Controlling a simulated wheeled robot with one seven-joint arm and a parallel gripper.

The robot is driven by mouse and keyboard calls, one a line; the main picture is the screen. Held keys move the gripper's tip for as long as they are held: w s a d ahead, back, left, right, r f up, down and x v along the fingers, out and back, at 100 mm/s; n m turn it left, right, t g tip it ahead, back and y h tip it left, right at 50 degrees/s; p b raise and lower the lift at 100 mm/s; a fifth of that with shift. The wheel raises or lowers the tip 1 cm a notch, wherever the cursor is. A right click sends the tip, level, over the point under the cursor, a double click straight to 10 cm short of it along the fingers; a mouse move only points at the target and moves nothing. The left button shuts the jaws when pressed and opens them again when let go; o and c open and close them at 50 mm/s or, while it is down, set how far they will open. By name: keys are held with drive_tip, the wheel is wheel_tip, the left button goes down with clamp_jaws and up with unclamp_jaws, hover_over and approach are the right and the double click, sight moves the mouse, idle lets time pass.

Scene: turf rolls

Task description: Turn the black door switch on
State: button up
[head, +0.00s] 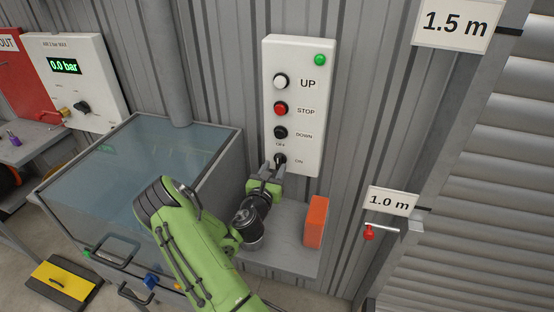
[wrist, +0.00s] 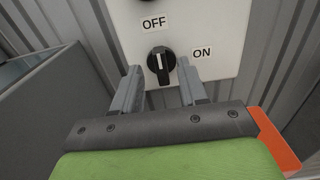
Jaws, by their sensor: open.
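The black door switch (wrist: 161,65) is a round rotary knob with a white line, low on the white control panel (head: 301,60). In the wrist view its line stands nearly upright, toward the OFF label (wrist: 153,23). The ON label (wrist: 202,52) is to its right. In the head view the switch (head: 280,158) is partly hidden by my gripper (head: 276,170). My gripper is open, with one finger on each side of the switch in the wrist view. I cannot tell whether the fingers touch it.
Above the switch are the UP button (head: 281,81), the red STOP button (head: 281,108) and the DOWN button (head: 281,132). A green lamp (head: 320,60) is at the panel's top. An orange block (head: 316,222) stands on the grey shelf (head: 285,258) below. A glass-topped tank (head: 140,150) is left.

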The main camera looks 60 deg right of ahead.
sight(278, 161)
drive_tip(key=d+p, duration=0.1)
drive_tip(key=d, duration=0.1)
drive_tip(key=shift+w+d+r+p, duration=0.2)
drive_tip(key=shift+d+r+p, duration=0.15)
drive_tip(key=shift+d, duration=0.05)
drive_tip(key=shift+w+d+f, duration=0.1)
drive_tip(key=shift+d+f, duration=0.2)
drive_tip(key=shift+d, duration=0.1)
clamp_jaws()
